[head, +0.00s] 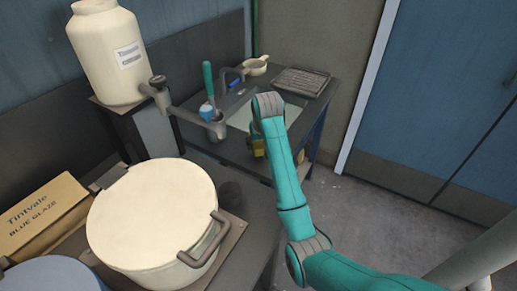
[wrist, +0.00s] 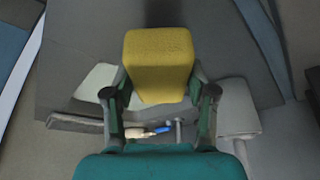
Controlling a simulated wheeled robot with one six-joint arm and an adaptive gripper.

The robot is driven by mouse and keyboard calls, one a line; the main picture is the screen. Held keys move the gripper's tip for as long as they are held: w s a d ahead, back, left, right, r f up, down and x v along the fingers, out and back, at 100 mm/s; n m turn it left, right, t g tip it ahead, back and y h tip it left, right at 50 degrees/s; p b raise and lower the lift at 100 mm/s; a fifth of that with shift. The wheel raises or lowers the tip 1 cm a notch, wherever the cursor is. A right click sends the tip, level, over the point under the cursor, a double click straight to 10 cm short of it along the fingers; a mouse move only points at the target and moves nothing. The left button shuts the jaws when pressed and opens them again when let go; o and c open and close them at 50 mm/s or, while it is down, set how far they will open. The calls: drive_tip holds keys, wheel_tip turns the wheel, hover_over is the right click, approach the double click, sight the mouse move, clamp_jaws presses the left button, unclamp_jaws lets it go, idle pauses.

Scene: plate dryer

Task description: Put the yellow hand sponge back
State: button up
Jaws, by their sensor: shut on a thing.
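The yellow hand sponge (wrist: 158,65) is a yellow block held between the two fingers of my gripper (wrist: 161,95) in the wrist view. A finger presses on each side of it. In the head view only a small part of the sponge (head: 257,147) shows beside my teal arm, near the edge of the dark table (head: 230,148). My arm hides most of my gripper there. I cannot tell whether the sponge touches the table.
A lidded cream bucket (head: 150,210) stands nearer. Open floor (head: 360,210) lies right.

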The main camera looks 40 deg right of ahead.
drive_tip(key=shift+f, duration=1.45)
drive_tip(key=shift+f, duration=0.15)
drive_tip(key=o, duration=0.9)
